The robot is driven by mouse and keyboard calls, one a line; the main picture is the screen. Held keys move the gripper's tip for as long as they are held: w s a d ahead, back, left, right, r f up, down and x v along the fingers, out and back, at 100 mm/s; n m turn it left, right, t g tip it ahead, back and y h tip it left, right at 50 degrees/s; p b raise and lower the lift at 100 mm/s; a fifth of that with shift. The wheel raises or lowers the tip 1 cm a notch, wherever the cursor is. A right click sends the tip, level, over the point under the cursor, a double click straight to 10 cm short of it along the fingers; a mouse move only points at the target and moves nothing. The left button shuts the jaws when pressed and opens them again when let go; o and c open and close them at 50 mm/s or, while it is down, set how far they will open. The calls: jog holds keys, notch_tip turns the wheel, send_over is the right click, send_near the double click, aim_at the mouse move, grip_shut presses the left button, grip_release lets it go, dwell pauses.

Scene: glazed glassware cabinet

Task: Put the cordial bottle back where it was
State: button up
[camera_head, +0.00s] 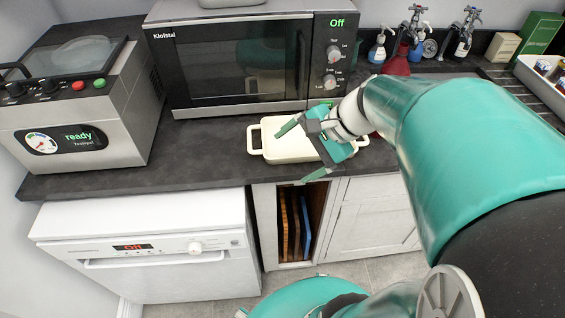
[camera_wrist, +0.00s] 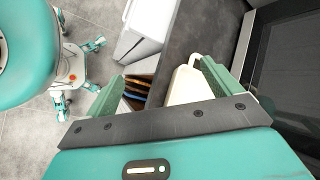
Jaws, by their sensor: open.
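No cordial bottle can be made out for sure in either view. My gripper (camera_head: 303,151) is open, its two green fingers spread apart above the front edge of the dark worktop. It is in front of and over a cream baking dish (camera_head: 272,150), with nothing seen between the fingers. In the wrist view my gripper (camera_wrist: 158,88) also shows spread fingers, with the cream dish (camera_wrist: 184,84) near the right finger. A red object (camera_head: 397,64) stands at the back behind my arm, partly hidden; I cannot tell what it is.
A microwave (camera_head: 240,65) stands behind the dish. A vacuum machine (camera_head: 75,140) is at left. Below are a white dishwasher (camera_head: 160,275) and an open slot with boards (camera_head: 294,225).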

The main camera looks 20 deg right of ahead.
jog(key=s+a+r+n+t+h, duration=0.1)
jog(key=s+a+r+n+h, duration=0.3)
jog(key=n, duration=0.9)
jog(key=shift+s+a+r+n+h, duration=0.2)
jog(key=shift+s+a+n+h, duration=0.2)
jog(key=shift+s+a+h, duration=0.7)
jog(key=shift+d, duration=0.1)
